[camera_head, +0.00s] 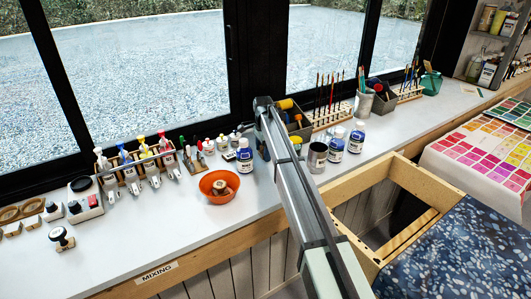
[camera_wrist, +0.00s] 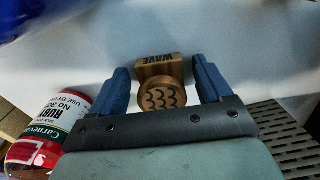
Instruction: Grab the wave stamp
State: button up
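The wave stamp (camera_wrist: 161,93) is a wooden piece with the word WAVE on its block and a round face with dark wave lines. It stands between the two blue fingers of my gripper (camera_wrist: 162,68) in the wrist view. My gripper is open around it, with a narrow gap showing on each side. Whether the stamp stands upright or tilted is hard to tell. In the head view my arm covers this area, and I cannot make out the fingers or the stamp there.
A perforated grey plate (camera_wrist: 285,135) lies at the right. On the counter (camera_head: 190,235), an orange bowl (camera_head: 212,195) holds a small wooden piece. Blue-labelled bottles (camera_head: 337,146) stand right of my arm.

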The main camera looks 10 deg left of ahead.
jog(key=c, duration=1)
jog(key=shift+r, duration=0.15)
